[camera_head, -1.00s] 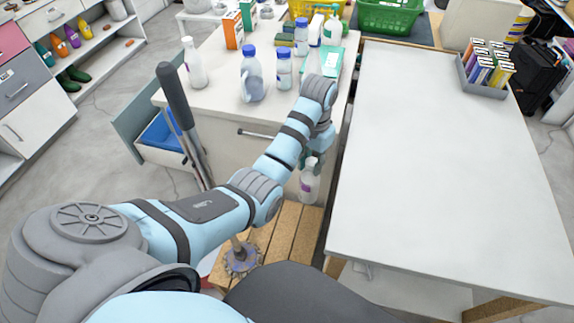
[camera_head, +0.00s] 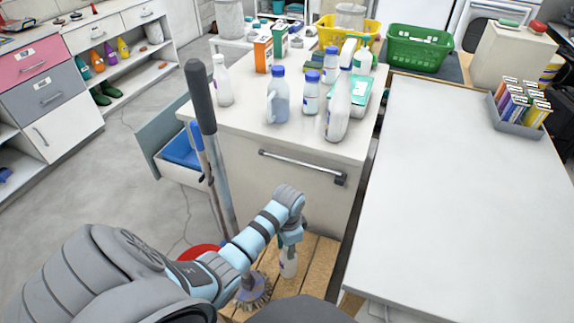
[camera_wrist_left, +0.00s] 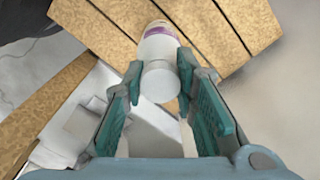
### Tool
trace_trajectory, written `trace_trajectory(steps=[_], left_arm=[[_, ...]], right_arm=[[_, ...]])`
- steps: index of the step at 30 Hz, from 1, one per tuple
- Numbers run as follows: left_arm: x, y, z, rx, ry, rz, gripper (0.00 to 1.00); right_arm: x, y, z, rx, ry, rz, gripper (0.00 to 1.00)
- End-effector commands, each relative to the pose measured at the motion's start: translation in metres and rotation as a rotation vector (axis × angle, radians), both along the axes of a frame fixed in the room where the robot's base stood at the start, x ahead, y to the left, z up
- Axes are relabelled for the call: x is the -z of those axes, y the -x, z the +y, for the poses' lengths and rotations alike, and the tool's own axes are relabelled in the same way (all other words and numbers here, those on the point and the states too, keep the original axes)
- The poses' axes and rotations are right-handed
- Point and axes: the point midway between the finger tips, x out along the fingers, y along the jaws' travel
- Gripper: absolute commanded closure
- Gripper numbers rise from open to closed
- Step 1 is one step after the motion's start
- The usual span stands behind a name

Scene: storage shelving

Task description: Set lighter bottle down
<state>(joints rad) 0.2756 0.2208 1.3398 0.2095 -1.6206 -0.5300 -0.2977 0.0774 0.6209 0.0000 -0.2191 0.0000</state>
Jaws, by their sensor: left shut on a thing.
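My left gripper (camera_head: 291,238) is shut on a white bottle (camera_head: 289,266) with a purple label. The bottle is low, over the slatted wooden platform (camera_head: 318,262) in front of the cabinet. In the left wrist view, the bottle (camera_wrist_left: 160,55) is between the teal fingers of the gripper (camera_wrist_left: 160,78), with wooden slats behind it. I cannot tell whether its base touches the slats. A larger white bottle (camera_head: 338,110) stands on the cabinet top near its front right corner. My right gripper is not in view.
The cabinet top (camera_head: 250,122) also holds a blue-capped jug (camera_head: 278,97), smaller bottles, boxes and a slim white bottle (camera_head: 223,82). The white table (camera_head: 455,190) at right is mostly clear, with a grey bin (camera_head: 518,122) of cartons. Long handles (camera_head: 205,110) stand left of my arm.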

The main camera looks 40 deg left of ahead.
Motion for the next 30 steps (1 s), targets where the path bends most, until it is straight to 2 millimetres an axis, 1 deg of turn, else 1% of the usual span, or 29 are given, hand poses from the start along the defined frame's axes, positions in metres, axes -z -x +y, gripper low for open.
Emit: trace_trajectory(steps=[6,7,9,15,18,19,22,30], left_arm=[[0.042,0.000,-0.001,0.000,0.001,0.000,0.99],[0.045,0.000,0.000,0.000,0.000,0.000,0.99],[0.048,-0.001,0.000,0.000,0.000,-0.001,0.99],[0.046,-0.001,0.000,-0.001,0.000,-0.001,0.99],[0.049,0.000,0.000,-0.001,0.000,-0.001,0.99],[0.048,-0.001,0.000,-0.001,0.000,-0.001,0.71],[0.048,0.000,0.000,-0.001,0.000,-0.001,0.55],[0.048,0.000,0.000,-0.001,0.000,-0.001,0.54]], right_arm=[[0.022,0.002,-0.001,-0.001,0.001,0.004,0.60],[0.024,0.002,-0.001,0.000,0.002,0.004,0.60],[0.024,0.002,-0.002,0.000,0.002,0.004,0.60],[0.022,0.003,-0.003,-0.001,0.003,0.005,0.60],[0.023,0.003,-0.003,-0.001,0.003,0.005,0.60],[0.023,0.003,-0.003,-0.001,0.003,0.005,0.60],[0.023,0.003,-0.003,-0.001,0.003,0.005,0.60],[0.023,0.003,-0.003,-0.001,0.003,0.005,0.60]])
